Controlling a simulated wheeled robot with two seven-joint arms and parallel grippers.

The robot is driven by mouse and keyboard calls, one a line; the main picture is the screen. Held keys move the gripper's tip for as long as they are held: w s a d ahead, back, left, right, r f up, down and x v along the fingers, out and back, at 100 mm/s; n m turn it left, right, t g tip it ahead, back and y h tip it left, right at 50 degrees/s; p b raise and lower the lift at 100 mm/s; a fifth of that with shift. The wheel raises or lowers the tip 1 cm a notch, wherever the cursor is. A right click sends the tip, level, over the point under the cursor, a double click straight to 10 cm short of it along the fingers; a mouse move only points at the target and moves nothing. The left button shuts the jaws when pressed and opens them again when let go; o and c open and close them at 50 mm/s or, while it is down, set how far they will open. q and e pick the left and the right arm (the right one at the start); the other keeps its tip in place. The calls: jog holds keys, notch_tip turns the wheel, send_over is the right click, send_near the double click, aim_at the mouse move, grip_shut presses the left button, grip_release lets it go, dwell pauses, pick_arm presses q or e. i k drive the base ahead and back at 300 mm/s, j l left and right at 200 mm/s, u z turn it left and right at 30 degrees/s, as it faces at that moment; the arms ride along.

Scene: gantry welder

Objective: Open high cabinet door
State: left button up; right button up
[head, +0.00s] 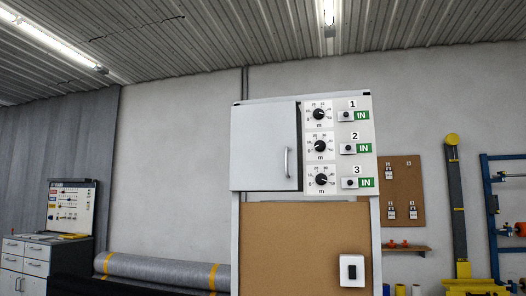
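The high cabinet's light grey door (262,146) is in the upper left part of a tall white panel unit, in the middle of the head view. It looks shut. Its upright bar handle (287,162) sits near the door's right edge, and a dark gap runs along that edge. Neither of my grippers shows in the head view.
Right of the door is a control panel (332,185) with black dials, switches and green labels. A brown board (290,245) with a white switch box (353,270) is below. A grey roll (160,270) and drawer cabinet (25,268) stand left; a blue rack (492,215) stands right.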

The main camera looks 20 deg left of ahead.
aim_at(264, 140)
jog(key=i+j+z, duration=0.3)
jog(key=i+j, duration=0.35)
jog(key=i, duration=0.05)
